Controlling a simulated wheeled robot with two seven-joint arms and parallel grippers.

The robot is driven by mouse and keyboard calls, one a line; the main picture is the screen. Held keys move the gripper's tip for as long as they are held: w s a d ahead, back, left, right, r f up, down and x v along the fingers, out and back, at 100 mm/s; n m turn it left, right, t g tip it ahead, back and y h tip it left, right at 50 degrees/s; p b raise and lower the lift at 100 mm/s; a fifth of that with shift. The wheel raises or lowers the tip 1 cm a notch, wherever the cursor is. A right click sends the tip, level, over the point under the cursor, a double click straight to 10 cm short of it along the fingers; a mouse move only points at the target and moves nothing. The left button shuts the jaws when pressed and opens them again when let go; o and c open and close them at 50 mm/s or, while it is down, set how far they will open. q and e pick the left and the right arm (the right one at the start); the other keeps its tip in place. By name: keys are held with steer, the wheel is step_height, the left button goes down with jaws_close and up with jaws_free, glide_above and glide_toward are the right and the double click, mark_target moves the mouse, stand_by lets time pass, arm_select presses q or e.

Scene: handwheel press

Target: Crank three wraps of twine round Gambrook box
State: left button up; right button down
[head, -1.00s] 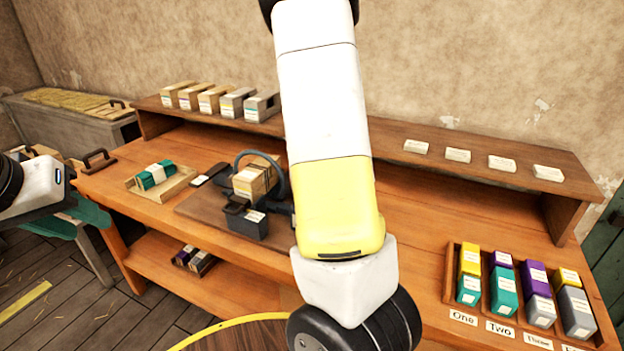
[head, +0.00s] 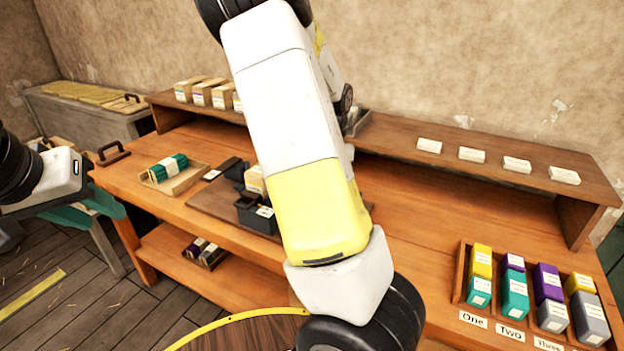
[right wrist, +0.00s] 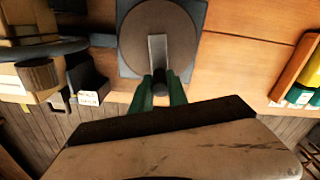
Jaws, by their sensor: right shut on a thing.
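In the right wrist view the handwheel (right wrist: 190,40), a brown disc with a grey crank bar (right wrist: 157,50), sits on a dark plate. My right gripper (right wrist: 162,88), with green fingers, is shut on the black crank knob (right wrist: 160,76). My own arm hides this gripper in the head view. A tan box (head: 255,182) stands in the press, mostly hidden behind my arm. It shows at the left edge of the right wrist view (right wrist: 8,84), with a dark curved ring part (right wrist: 45,50) beside it. Twine wraps cannot be made out. My left gripper (head: 98,206) is at the far left, away from the press; its jaw state is unclear.
A tray (head: 188,180) with a green labelled bundle is left of the press. Several boxes (head: 202,94) stand on the back shelf. At right a rack (head: 462,275) holds coloured blocks above number cards (head: 472,320). The bench between press and rack is bare.

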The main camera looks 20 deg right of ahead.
steer(key=shift+w+a+m, duration=0.25)
steer(key=shift+w+m, duration=0.1)
steer(key=shift+m, duration=0.65)
steer(key=c, duration=1.3)
jaws_free()
step_height(320, 180, up, 8)
steer(key=shift+f, duration=0.1)
